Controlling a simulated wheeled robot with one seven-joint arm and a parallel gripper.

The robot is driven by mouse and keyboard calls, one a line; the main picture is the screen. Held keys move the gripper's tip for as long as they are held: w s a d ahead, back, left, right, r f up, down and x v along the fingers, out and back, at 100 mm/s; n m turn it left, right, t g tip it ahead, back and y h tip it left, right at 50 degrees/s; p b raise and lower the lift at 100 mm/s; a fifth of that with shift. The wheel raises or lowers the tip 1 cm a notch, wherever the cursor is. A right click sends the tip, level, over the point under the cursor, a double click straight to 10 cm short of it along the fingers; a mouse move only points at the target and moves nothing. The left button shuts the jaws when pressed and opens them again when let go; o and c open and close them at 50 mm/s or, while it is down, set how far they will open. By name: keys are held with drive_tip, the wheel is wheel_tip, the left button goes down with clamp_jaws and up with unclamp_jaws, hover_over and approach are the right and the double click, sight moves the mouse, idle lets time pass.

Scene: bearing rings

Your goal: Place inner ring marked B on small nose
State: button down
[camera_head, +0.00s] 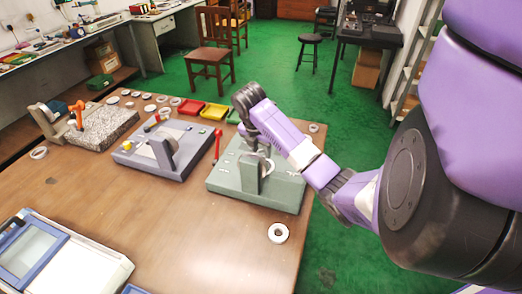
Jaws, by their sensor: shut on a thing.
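My gripper (255,146) is over the green fixture (226,180) at the right of the table, close to its upright plate (247,181). It is shut on a pale ring (266,163), which is partly hidden by the gripper and the plate. I cannot tell whether the ring touches a nose on the fixture. No letter is legible on any ring, so I cannot tell which is marked B. The small nose cannot be made out at this size. A grey fixture (130,155) and a speckled stone fixture (100,135) stand further left.
A loose ring (278,232) lies near the front right; another (38,153) lies at the left. Several rings lie along the back. Red (190,108) and yellow (213,111) bins stand behind the fixtures. A red lever (216,146) rises beside the green fixture. The front middle table is clear.

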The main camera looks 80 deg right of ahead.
drive_tip(key=shift+f+b, duration=1.3)
drive_tip(key=shift+f, duration=1.05)
drive_tip(key=c, duration=0.8)
unclamp_jaws()
drive_tip(key=shift+c, duration=0.2)
drive_tip(key=p+v, duration=0.2)
drive_tip(key=v, duration=0.5)
drive_tip(key=shift+r, duration=0.4)
drive_tip(key=shift+a, duration=0.1)
